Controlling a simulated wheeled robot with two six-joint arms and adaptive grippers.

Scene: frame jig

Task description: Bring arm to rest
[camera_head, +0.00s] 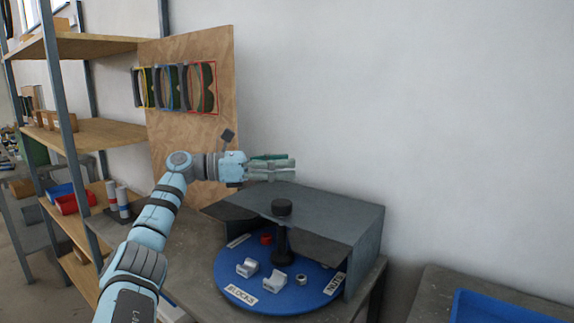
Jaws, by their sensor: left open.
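My left arm (160,215) comes in from the lower left. My left gripper (292,167) points right, in front of the white wall. It is open, and I see nothing between its fingers. It shows above the back left part of a grey hood (350,215) on the bench; the gap between them is hard to judge. My right arm and right gripper are not in view.
Under the hood is a blue turntable (235,280) with a black knob (282,207) and several small parts. A wooden board (190,130) with hanging frames stands behind my arm. Shelves (100,135) stand left. A blue tray (500,308) is at lower right.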

